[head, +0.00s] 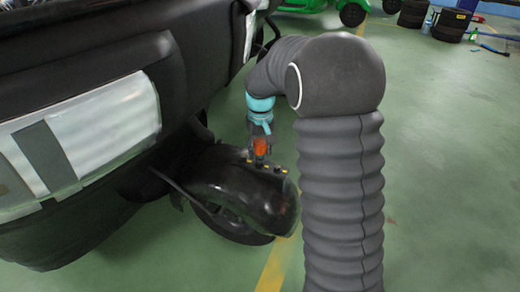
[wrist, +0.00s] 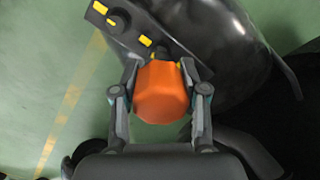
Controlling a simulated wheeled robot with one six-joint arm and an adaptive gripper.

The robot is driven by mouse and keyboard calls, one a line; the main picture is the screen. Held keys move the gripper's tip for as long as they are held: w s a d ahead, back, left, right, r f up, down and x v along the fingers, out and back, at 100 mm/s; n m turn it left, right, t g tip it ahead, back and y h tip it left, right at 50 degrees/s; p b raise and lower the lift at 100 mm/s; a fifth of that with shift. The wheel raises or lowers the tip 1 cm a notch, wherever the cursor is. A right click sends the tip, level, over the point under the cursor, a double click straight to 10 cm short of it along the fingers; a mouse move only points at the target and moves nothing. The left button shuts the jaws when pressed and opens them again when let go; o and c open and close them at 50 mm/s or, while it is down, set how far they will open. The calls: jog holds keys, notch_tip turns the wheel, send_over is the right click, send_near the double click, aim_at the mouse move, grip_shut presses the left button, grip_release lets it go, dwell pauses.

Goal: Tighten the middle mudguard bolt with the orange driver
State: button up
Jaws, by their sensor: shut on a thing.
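The orange driver (head: 260,147) is held by my gripper (head: 260,152), pointing down at the top of the black mudguard (head: 240,187). In the wrist view the driver's orange handle (wrist: 162,94) sits between the two fingers of my gripper (wrist: 160,70), which are shut on it. Its tip is hidden behind the handle, so I cannot tell whether it touches a bolt. A dark strip with bolts and yellow marks runs along the mudguard (wrist: 225,50). One dark bolt (wrist: 118,20) shows clear of the driver, up and left of the handle.
The dark vehicle body (head: 185,60) with a pale panel (head: 85,128) fills the left, close to my gripper. A wheel (head: 228,222) is under the mudguard. Green floor with a yellow line (head: 275,268) is open at the right. Tyres (head: 451,24) and tools lie far back right.

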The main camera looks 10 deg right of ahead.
aim_at(260, 142)
jog(key=shift+f+b, duration=0.65)
jog(key=shift+f, duration=0.65)
dwell(0.4)
jog(key=m+p, duration=0.1)
jog(key=m, duration=0.5)
jog(key=shift+m, duration=0.3)
jog(key=m+p, duration=0.1)
jog(key=m, duration=0.5)
jog(key=shift+r+p, duration=0.85)
jog(key=shift+r, duration=2.65)
jog(key=shift+s, duration=0.1)
